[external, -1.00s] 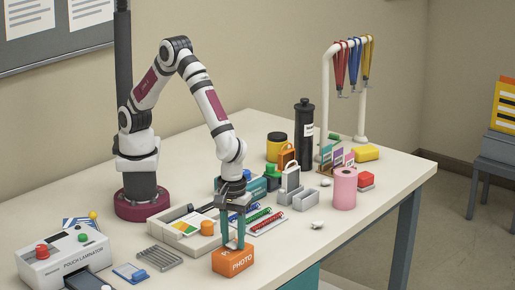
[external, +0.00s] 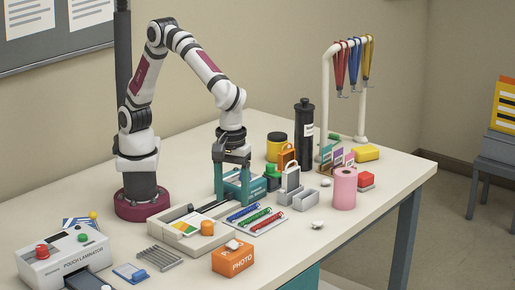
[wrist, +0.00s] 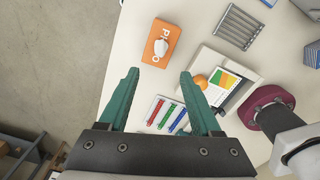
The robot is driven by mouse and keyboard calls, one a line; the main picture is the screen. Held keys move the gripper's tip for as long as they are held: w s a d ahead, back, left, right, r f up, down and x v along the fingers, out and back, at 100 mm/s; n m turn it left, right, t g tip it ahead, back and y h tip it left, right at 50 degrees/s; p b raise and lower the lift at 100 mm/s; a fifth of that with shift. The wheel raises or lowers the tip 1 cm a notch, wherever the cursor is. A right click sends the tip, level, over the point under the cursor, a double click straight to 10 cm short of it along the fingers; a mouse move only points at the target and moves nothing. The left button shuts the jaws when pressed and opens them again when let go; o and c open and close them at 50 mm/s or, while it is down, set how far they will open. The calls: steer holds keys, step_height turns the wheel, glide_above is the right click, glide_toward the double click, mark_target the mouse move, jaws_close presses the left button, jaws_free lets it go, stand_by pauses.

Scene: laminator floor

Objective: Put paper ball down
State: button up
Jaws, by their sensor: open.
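A crumpled white paper ball (external: 233,244) rests on top of the orange PHOTO box (external: 232,263) near the table's front edge. In the wrist view the ball (wrist: 162,46) lies on the orange box (wrist: 159,52), beyond my fingertips. My gripper (external: 232,200) is open, with nothing between its teal fingers. It is above and behind the box, apart from the ball, over the area by the pen tray. Both fingers show spread wide in the wrist view (wrist: 158,75).
Other white crumpled balls lie on the table, one in front of the pink roll (external: 344,188) and one behind it. A tall black bottle (external: 304,135) stands further back.

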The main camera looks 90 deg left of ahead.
steer(key=a+r+m, duration=0.3)
steer(key=a+m, duration=0.1)
steer(key=a, duration=0.7)
steer(key=a+r+m, duration=0.3)
steer(key=a+m, duration=0.1)
steer(key=a, duration=0.7)
steer(key=s+a+f+m+y, duration=0.1)
steer(key=s+a+f+m, duration=0.1)
steer(key=s+a+m, duration=0.8)
steer(key=s+a, duration=0.3)
steer(key=shift+a+y, duration=0.3)
steer(key=shift+y, duration=0.1)
